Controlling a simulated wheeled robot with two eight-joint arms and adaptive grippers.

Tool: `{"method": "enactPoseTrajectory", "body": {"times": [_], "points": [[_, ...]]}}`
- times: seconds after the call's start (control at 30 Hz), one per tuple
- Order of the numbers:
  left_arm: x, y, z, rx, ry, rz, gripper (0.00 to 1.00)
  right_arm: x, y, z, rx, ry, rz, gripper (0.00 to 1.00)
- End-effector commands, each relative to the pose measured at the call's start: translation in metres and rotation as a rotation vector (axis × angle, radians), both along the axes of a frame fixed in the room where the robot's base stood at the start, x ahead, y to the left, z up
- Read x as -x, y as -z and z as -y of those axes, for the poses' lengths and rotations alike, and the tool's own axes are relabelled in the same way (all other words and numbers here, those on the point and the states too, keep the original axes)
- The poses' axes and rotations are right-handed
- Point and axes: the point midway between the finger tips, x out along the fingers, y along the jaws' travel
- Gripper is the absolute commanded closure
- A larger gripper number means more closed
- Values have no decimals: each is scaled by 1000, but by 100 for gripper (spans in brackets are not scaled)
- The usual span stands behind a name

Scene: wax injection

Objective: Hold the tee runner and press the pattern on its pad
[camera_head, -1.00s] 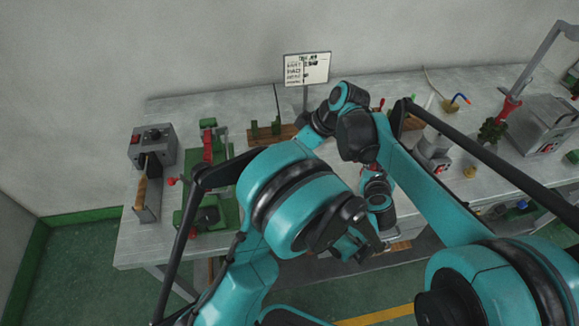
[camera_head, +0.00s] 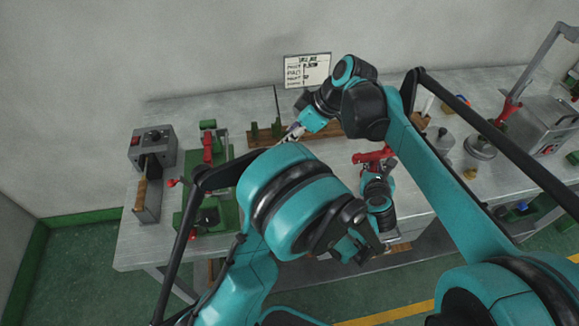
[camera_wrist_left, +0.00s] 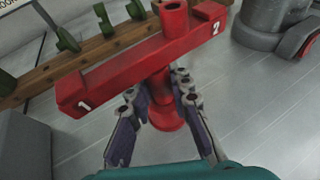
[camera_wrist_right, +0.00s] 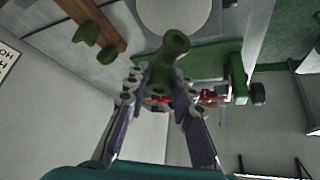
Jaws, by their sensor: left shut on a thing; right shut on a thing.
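The red tee runner (camera_head: 372,157) shows in the head view at the right centre of the bench. In the left wrist view its crossbar (camera_wrist_left: 125,70) carries a 1 and a 2, with a cup in the middle and a round foot. My left gripper (camera_wrist_left: 160,102) is shut on its stem below the bar. My right gripper (camera_head: 297,132) is near the wooden rack, to the left of the runner. In the right wrist view it is shut on a green pattern (camera_wrist_right: 168,65) with a rounded end. No green pattern shows on the visible part of the bar.
The wooden rack (camera_head: 325,131) holds green patterns (camera_head: 276,128) standing up. A green press with red parts (camera_head: 208,150) and a grey box unit (camera_head: 152,150) stand at the left. A sign (camera_head: 307,70) stands behind. Grey machines (camera_head: 540,125) fill the right.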

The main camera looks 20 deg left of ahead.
Motion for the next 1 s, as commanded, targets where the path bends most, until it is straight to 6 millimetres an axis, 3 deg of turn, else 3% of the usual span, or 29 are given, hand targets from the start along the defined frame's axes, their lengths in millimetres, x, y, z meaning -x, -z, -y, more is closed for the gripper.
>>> {"method": "enactPoseTrajectory", "body": {"times": [0.17, 0.4, 0.6, 0.73, 1.0], "points": [[0, 0, 0, 0, 0, 0, 100, -20, -4, 26, 0, 36, -1, 98], [0, 0, 0, 0, 0, 0, 100, -69, -16, 109, 1, 134, -2, 98], [0, 0, 0, 0, 0, 0, 100, -90, -23, 159, -1, 188, -1, 98], [0, 0, 0, 0, 0, 0, 100, -94, -23, 170, -3, 198, -1, 98], [0, 0, 0, 0, 0, 0, 100, -95, -1, 171, -2, 199, -1, 98]]}}
